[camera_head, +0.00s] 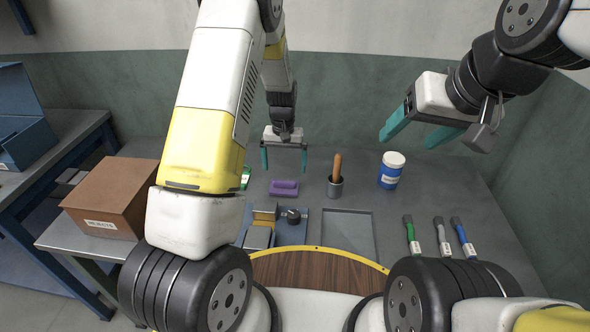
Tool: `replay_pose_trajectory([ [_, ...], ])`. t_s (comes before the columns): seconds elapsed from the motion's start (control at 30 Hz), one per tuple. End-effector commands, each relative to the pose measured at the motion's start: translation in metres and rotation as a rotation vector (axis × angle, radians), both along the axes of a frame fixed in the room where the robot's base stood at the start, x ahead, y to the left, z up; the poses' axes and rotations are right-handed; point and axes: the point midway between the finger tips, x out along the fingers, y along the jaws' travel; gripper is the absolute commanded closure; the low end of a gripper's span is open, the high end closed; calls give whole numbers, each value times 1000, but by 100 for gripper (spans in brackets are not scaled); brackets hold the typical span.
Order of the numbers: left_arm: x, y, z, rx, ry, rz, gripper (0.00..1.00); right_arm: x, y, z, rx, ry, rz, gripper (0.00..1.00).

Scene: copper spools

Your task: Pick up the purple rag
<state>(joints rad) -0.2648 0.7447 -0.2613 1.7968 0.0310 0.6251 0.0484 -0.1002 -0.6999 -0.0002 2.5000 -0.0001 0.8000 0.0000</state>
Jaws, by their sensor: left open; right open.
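The purple rag (284,187) lies folded on the grey table, near the middle of the head view. My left gripper (284,172) is open, its two teal fingers pointing down on either side above the rag in the picture. It looks empty, and its exact height over the rag is hard to tell. My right gripper (418,140) is open and empty, raised at the upper right, with its teal fingers pointing left and down.
In front are a grey tray (372,226) and a blue fixture (303,230). Several brushes (441,236) lie right. A brown rejects box (112,192) stands left.

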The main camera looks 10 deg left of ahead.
Motion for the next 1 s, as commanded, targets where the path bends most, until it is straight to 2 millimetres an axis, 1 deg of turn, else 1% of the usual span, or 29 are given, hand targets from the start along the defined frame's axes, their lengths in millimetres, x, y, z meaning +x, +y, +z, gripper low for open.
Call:
replay_pose_trajectory([
  [0.33, -1, 1, -39, 3, 6, 1, 0, 0, 0, 0, 0, 0, 0, 33],
  [0.5, -3, 3, -65, 3, 7, 0, 0, 0, 0, 0, 0, 0, 0, 33],
  [0.6, -3, 3, -76, 3, 6, 0, 0, 0, 0, 0, 0, 0, 0, 33],
  [0.7, -2, 3, -80, 2, 4, 0, 0, 0, 0, 0, 0, 0, 0, 33],
  [0.9, -2, 3, -80, 2, 3, 0, 0, 0, 0, 0, 0, 0, 0, 33],
  [0.97, -2, 3, -80, 2, 3, 0, 10, 0, 0, 0, 0, 0, 0, 33],
  [1.0, -2, 3, -80, 2, 3, 0, 18, 0, 0, 0, 0, 0, 0, 33],
])
